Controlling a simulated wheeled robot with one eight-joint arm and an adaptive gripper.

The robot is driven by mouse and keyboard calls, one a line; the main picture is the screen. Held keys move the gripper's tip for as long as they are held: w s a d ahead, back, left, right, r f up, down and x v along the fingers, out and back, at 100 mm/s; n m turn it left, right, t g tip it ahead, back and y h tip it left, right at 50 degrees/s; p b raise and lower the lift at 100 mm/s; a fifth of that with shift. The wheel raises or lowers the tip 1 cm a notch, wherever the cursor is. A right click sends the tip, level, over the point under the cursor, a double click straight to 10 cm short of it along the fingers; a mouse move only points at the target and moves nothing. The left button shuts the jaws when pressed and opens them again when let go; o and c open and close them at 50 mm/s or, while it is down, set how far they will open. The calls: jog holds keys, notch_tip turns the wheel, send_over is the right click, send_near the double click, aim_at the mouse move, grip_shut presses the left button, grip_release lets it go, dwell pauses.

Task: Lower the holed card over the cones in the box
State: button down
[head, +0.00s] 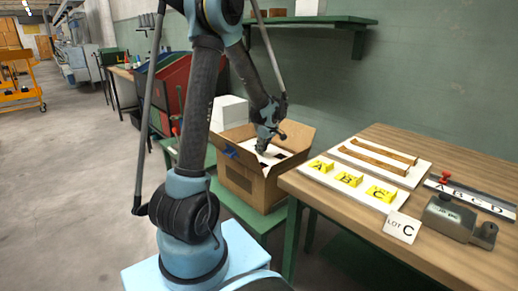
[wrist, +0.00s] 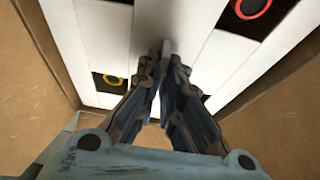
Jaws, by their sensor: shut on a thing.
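The cardboard box (head: 257,183) stands open with its flaps spread on a green bench. My gripper (head: 266,148) reaches down into it. In the wrist view, my gripper (wrist: 163,62) is shut on a narrow upright grey piece at the middle of the white holed card (wrist: 100,35). The card lies flat below the fingers, between the box walls. A red-orange ring (wrist: 250,8) shows in a dark opening at upper right, and a yellow ring (wrist: 112,80) in one at left; they look like cones seen end-on. My fingers hide the card's middle; its height over the cones cannot be told.
A wooden table (head: 455,150) at right holds a white board (head: 325,176) with yellow A, B, C markers, a LOT C card (head: 402,227) and a grey device (head: 455,218). A white block (head: 229,112) stands behind the box. Floor at left is clear.

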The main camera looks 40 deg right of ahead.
jog(key=shift+f, duration=0.5)
jog(key=shift+f, duration=0.15)
jog(key=c, duration=1.7)
grip_release()
jog(key=shift+o, duration=0.3)
jog(key=o, duration=0.5)
jog(key=shift+r, duration=4)
